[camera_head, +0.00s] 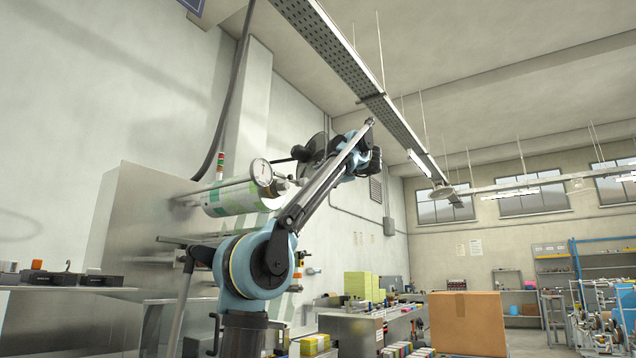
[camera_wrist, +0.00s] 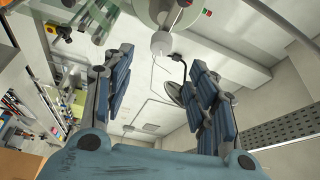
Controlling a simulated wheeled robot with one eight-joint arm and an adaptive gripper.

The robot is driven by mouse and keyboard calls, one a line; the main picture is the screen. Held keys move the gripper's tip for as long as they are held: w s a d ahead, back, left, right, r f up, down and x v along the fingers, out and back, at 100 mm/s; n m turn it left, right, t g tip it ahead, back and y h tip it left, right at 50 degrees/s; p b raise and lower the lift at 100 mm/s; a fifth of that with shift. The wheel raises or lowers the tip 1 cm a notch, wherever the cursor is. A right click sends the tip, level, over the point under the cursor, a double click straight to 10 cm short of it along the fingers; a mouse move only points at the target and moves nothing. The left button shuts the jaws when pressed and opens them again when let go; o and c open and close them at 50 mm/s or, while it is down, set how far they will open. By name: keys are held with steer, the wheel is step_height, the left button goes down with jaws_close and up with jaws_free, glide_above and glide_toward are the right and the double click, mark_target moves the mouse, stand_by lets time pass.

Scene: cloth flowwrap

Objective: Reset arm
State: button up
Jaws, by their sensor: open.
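My arm rises in the head view from a blue joint up to a raised elbow. My gripper (camera_wrist: 152,52) shows clearly in the wrist view, its two dark blue padded fingers spread wide apart on the left and right. It is open, and nothing is between the fingers. Wall, ceiling and machine parts show beyond the gap. In the head view I cannot clearly make out the gripper near the blue and black parts at the arm's upper end.
A green and white film roll (camera_head: 238,199) on a steel machine stands behind my arm. A cardboard box (camera_head: 467,322) is at the lower right. A perforated overhead tray (camera_head: 345,60) crosses the ceiling. A black disc (camera_head: 314,152) is near the arm.

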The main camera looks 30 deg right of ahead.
stand_by(0.4)
